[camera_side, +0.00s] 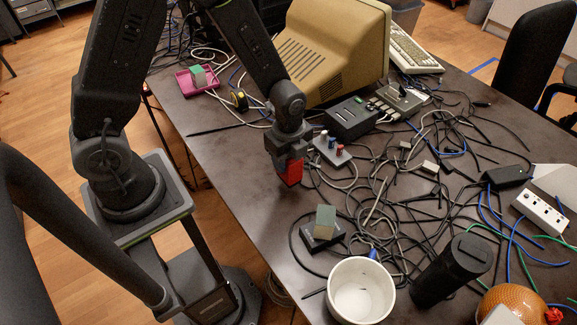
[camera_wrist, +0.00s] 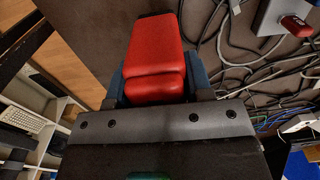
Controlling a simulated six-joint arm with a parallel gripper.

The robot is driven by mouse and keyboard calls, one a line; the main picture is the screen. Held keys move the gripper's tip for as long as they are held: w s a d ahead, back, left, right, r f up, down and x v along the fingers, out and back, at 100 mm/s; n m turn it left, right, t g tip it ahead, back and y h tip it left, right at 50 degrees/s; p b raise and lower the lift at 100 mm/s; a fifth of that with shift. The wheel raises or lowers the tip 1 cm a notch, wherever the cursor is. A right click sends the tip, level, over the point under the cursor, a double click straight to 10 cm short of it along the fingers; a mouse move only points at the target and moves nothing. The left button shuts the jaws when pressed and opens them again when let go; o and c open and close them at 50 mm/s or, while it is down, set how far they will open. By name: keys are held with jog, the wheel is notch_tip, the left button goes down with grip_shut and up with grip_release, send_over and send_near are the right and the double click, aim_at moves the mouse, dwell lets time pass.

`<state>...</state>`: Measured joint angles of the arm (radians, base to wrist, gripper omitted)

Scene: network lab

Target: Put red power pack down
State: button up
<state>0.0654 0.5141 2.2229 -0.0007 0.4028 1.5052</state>
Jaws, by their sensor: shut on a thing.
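The red power pack (camera_side: 291,172) is a small red block held at the end of my gripper (camera_side: 289,160) in the side view. It hangs over the table near the table's left edge, and whether its bottom touches the table I cannot tell. In the wrist view the red power pack (camera_wrist: 154,58) fills the upper middle, with my gripper's jaws (camera_wrist: 154,88) shut on its two sides. Bare dark table (camera_side: 238,165) shows to its left in the side view.
A greenish block on a dark base (camera_side: 324,222), a white tub (camera_side: 360,290) and a black cylinder (camera_side: 452,270) stand in front. Tangled cables (camera_side: 400,200) cover the right side.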

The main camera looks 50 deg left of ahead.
jog(key=shift+f, duration=1.65)
jog(key=o, duration=1.2)
jog(key=shift+f, duration=0.15)
jog(key=shift+c, duration=0.2)
notch_tip(320, 180, up, 12)
jog(key=shift+r, duration=0.25)
jog(key=s+a+r+n+t, duration=0.1)
jog(key=s+r+n+t, duration=0.1)
jog(key=s+r+n, duration=0.4)
jog(key=s+a+r+n+t, duration=0.1)
jog(key=s+r+n+t, duration=0.2)
jog(key=s+r+n, duration=0.3)
jog(key=shift+s+r+n+t, duration=0.3)
jog(key=shift+s+r+n, duration=0.05)
jog(key=shift+r+n, duration=2.5)
